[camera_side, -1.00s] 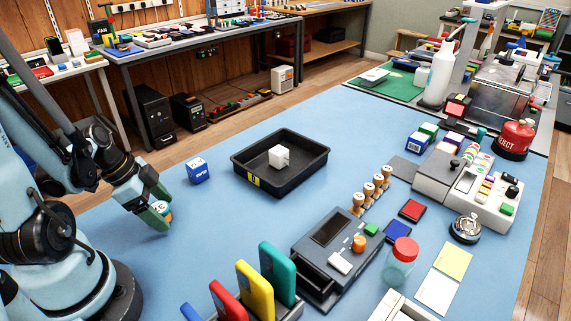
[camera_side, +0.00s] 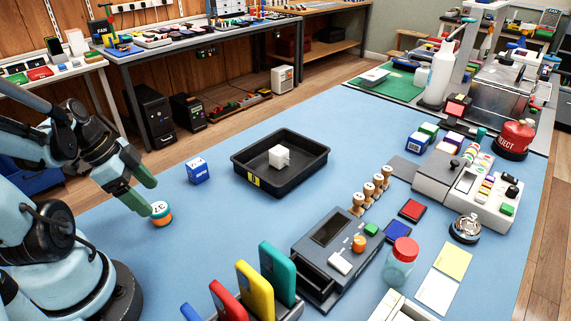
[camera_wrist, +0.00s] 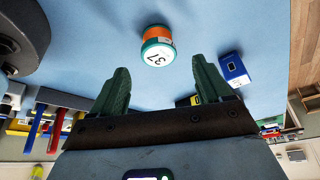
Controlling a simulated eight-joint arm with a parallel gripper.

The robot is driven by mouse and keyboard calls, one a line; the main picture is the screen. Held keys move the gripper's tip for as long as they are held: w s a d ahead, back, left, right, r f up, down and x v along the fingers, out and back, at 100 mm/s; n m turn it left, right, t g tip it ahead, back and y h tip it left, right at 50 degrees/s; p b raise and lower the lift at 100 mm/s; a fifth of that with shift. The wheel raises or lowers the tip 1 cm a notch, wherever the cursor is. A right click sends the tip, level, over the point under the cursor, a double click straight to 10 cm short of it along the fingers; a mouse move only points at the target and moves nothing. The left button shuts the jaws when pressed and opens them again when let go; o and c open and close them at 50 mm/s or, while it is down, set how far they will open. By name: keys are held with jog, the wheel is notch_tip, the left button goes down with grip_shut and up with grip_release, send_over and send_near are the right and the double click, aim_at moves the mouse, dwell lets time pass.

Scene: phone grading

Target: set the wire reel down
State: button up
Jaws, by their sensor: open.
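The wire reel (camera_side: 161,211), orange and green with a white top marked 37, stands upright on the blue table mat near the left edge. It also shows in the wrist view (camera_wrist: 158,46), beyond the fingertips. My gripper (camera_side: 143,192) is open and empty, above and just to the left of the reel in the side view. Its two green fingers (camera_wrist: 160,75) are spread apart in the wrist view, with a gap to the reel.
A blue box (camera_side: 197,171) stands right of the reel. A black tray (camera_side: 256,181) holding a white cube (camera_side: 279,156) lies farther right. Coloured upright panels (camera_side: 254,290) and a grey device (camera_side: 335,245) are at the front. The mat around the reel is clear.

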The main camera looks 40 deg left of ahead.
jog(key=shift+v, duration=3.3)
jog(key=w+d+r+n+t+y, duration=0.2)
jog(key=w+d+n, duration=0.4)
jog(key=w+d, duration=0.7)
jog(key=shift+w+d+n+t+y, duration=0.2)
jog(key=shift+d+n+t+y, duration=0.15)
jog(key=shift+t, duration=0.35)
